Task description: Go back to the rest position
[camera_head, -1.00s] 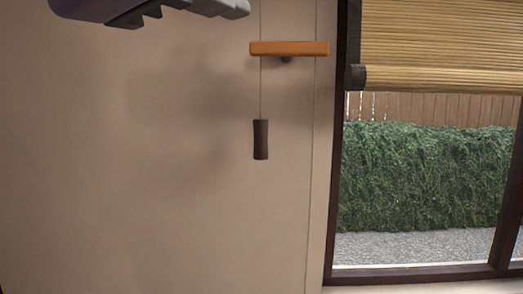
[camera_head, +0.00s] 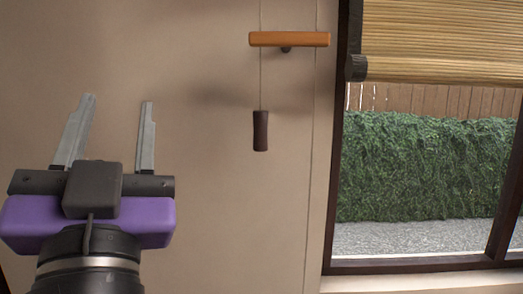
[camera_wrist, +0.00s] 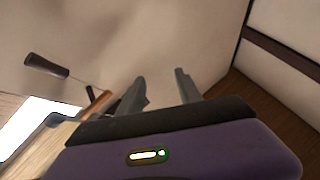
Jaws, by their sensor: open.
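My gripper (camera_head: 118,100) is in the lower left of the head view, its two grey fingers pointing up and spread apart with nothing between them. Its purple and black body is below the fingers. In the wrist view my gripper (camera_wrist: 160,75) shows its two fingers apart against a plain beige wall. It is well left of the orange wooden bar and touches nothing that I can see.
An orange bar (camera_head: 289,39) sticks out by the wall, near a cord with a dark brown pull (camera_head: 260,131). The pull (camera_wrist: 46,66) also shows in the wrist view. A window (camera_head: 420,165) with a bamboo blind (camera_head: 440,40) is at right. The wall left of the cord is bare.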

